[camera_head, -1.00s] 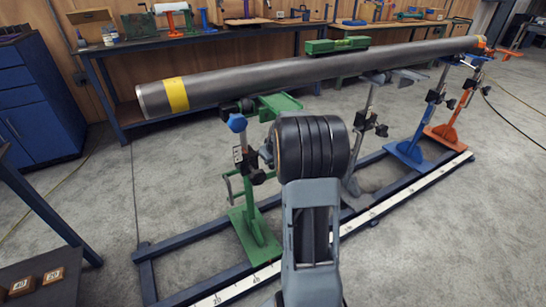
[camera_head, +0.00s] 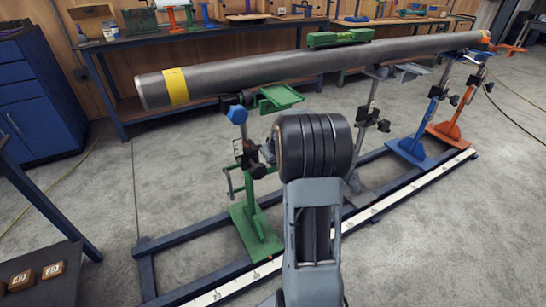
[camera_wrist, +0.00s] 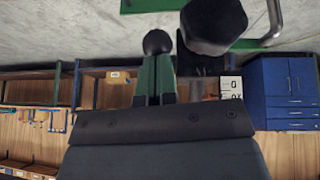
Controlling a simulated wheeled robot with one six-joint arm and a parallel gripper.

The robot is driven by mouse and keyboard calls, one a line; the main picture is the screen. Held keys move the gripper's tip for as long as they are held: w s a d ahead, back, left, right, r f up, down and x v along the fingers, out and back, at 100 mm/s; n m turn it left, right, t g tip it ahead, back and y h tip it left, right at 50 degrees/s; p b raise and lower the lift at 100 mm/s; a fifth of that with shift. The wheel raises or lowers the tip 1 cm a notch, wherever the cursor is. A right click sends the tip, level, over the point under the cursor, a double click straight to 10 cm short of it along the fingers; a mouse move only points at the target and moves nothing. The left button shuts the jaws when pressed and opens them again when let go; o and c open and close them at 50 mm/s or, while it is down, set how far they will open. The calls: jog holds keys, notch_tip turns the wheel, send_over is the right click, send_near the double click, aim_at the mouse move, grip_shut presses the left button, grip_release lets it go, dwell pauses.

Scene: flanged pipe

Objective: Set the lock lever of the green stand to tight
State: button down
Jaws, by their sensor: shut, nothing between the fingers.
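The green stand (camera_head: 256,232) stands on the blue floor frame under the near end of the pipe, left of my arm. It has a blue knob (camera_head: 237,116), a small white label (camera_head: 238,148) and black clamp parts on its post. In the wrist view, which is upside down, a black ball (camera_wrist: 158,42) shows just beyond my gripper (camera_wrist: 156,62); I cannot tell whether they touch. A large dark faceted knob (camera_wrist: 213,25) and the white label (camera_wrist: 231,88) are to the right. My fingers are shut and empty. The head view hides them behind my wrist. The lever's setting is unclear.
The long grey pipe (camera_head: 265,70) with a yellow band lies above, across several stands. A blue stand (camera_head: 411,150) and an orange stand (camera_head: 444,130) are farther right. The floor frame's rails (camera_head: 190,231) run below. A workbench (camera_head: 225,25) is behind; open floor lies between.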

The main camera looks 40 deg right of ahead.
notch_tip(320, 180, down, 10)
jog(key=b, duration=0.8)
jog(key=shift+s+r+b, duration=0.15)
jog(key=shift+s+b, duration=0.1)
jog(key=shift+b, duration=0.05)
jog(key=shift+s+a, duration=0.1)
jog(key=shift+s, duration=0.05)
